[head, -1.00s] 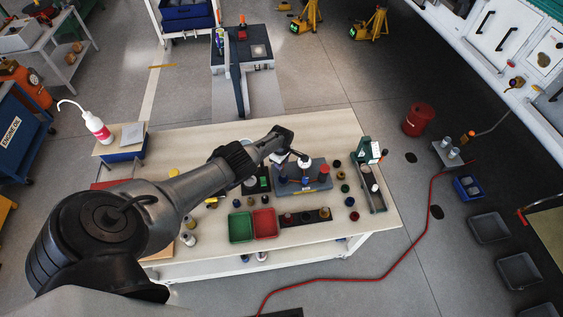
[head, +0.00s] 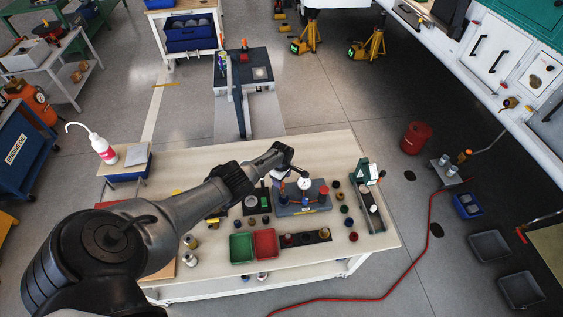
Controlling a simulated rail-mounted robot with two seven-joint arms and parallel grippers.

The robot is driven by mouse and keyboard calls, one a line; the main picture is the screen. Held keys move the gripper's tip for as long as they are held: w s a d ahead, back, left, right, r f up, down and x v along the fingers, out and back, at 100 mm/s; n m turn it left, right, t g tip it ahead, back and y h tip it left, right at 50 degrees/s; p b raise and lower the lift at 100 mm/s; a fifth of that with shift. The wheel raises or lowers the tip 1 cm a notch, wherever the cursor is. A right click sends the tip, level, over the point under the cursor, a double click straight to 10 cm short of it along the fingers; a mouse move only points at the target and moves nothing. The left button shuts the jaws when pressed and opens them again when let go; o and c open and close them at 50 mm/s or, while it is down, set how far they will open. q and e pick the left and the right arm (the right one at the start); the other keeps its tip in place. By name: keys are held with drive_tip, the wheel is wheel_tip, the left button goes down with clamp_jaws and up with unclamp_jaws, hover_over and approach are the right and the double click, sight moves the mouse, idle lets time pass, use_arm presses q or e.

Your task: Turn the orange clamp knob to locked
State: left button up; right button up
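A grey fixture (head: 292,211) stands on the workbench with a round white dial gauge (head: 305,184) on it. A small red-orange knob (head: 324,190) sits at the fixture's right side, and another reddish-orange part (head: 282,189) shows at its left. I cannot tell for sure which is the clamp knob, or its turned position. My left gripper (head: 293,165) is just above and behind the fixture's left part, apart from the right-hand knob. Its fingers are too small to read, and contact with the left part cannot be judged. My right gripper is not in view.
A green bin (head: 241,247) and a red bin (head: 265,243) stand in front of the fixture. A dark strip with knobs (head: 304,238) lies beside them. A green-and-grey device (head: 371,205) stands at right, with several small coloured caps between. The bench's back right is clear.

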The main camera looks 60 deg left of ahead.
use_arm(q)
wheel_tip(320, 180, up, 10)
drive_tip(key=p, duration=0.5)
idle(0.3)
